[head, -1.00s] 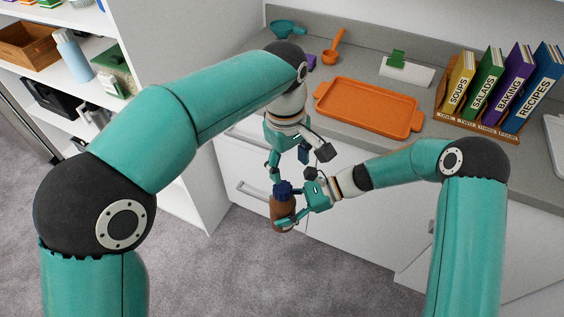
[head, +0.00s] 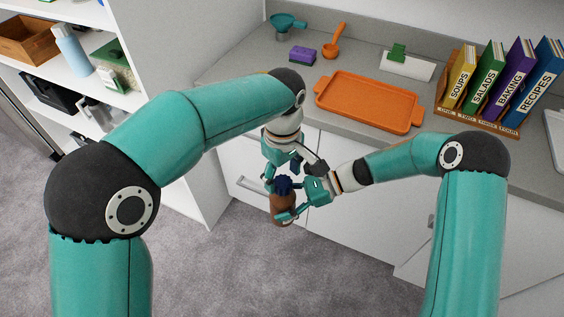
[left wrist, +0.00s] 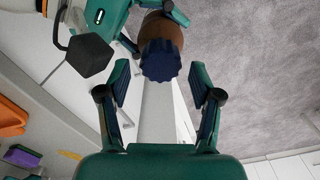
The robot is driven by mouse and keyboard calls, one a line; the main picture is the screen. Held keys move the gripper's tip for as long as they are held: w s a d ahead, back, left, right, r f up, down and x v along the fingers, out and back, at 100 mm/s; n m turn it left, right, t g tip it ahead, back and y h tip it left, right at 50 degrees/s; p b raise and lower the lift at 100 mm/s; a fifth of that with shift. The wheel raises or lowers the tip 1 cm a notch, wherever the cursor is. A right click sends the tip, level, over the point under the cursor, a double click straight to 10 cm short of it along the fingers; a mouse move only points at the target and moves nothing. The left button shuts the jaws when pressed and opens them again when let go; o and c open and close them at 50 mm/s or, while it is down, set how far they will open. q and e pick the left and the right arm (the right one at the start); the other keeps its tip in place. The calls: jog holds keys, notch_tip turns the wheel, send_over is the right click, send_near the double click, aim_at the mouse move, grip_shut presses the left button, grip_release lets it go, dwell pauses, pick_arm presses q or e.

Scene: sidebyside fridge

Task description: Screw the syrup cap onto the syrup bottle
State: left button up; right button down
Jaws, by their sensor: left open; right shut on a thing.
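The brown syrup bottle (head: 281,209) is held upright in front of the counter by my right gripper (head: 288,213), which is shut on it. The dark blue ridged syrup cap (head: 284,185) sits at the bottle's mouth; I cannot tell how tightly it is seated. In the left wrist view the cap (left wrist: 160,60) is at the top centre, with the bottle (left wrist: 162,30) behind it. My left gripper (head: 283,180) is above the bottle, its fingers around the cap region. In the left wrist view its fingers (left wrist: 160,88) are spread, with the cap just beyond their tips.
The grey counter holds an orange tray (head: 368,103), an orange ladle (head: 333,42), a purple sponge (head: 302,54), a teal funnel (head: 287,22) and a book rack (head: 480,118). White shelving (head: 160,60) stands at the left. White cabinet fronts are close behind the grippers.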

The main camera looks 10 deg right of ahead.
aim_at(283, 202)
pick_arm(q)
jog(key=shift+f, duration=1.25)
jog(key=c, duration=1.2)
jog(key=m, duration=0.5)
jog(key=shift+m, duration=0.3)
jog(key=m, duration=1.6)
jog(key=shift+w+m, duration=0.1)
jog(key=shift+m, duration=0.2)
jog(key=o, duration=1.3)
